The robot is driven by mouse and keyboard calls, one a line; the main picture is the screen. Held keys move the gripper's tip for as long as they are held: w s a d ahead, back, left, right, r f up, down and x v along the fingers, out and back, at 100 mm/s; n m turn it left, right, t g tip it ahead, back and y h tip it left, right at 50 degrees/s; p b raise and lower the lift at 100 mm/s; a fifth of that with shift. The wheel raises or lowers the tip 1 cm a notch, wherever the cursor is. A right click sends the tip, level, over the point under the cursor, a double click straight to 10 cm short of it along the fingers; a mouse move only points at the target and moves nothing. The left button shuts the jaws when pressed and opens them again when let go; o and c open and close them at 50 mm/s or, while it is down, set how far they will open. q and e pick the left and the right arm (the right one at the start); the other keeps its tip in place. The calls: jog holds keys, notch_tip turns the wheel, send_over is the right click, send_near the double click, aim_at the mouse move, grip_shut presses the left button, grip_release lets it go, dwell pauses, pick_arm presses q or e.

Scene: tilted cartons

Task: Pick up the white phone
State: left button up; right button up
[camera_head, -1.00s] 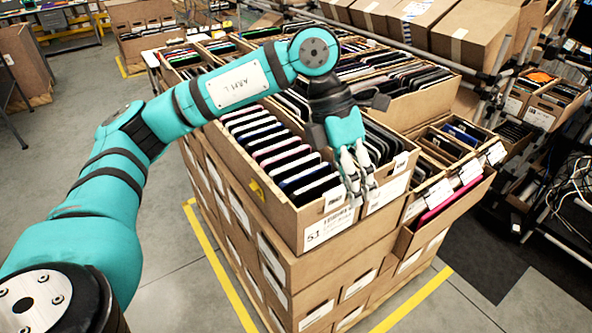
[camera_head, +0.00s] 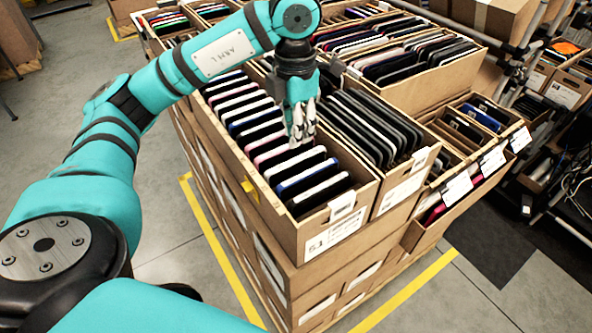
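Several phones with white edges stand in a tilted row in the open front-left carton (camera_head: 240,165). One white-edged phone (camera_head: 298,160) is just below my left gripper; I cannot tell which one is the task's white phone. My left gripper (camera_head: 303,141) points down over the right side of this row. Its silver fingers look a little apart, with nothing visible between them. The fingers hide part of the row, and I cannot tell whether the tips touch a phone. My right gripper is not in view.
A neighbouring carton of dark phones (camera_head: 375,125) adjoins on the right, with a carton wall between. More filled cartons stand behind, and a lower carton (camera_head: 440,225) sticks out at the right. Metal racks (camera_head: 535,45) stand further right.

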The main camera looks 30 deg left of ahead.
aim_at(296, 159)
pick_arm(q)
notch_tip(296, 159, down, 4)
jog(key=shift+w+r+p, duration=0.1)
jog(key=shift+r+p, duration=0.05)
jog(key=shift+p, duration=0.25)
jog(key=shift+f+p, duration=0.25)
jog(key=shift+p, duration=0.05)
jog(key=f+p, duration=0.1)
jog(key=f, duration=0.1)
jog(key=f+p, duration=0.1)
jog(key=shift+w+a+f, duration=0.1)
jog(key=shift+w+f, duration=0.1)
jog(key=shift+f, duration=0.7)
grip_shut()
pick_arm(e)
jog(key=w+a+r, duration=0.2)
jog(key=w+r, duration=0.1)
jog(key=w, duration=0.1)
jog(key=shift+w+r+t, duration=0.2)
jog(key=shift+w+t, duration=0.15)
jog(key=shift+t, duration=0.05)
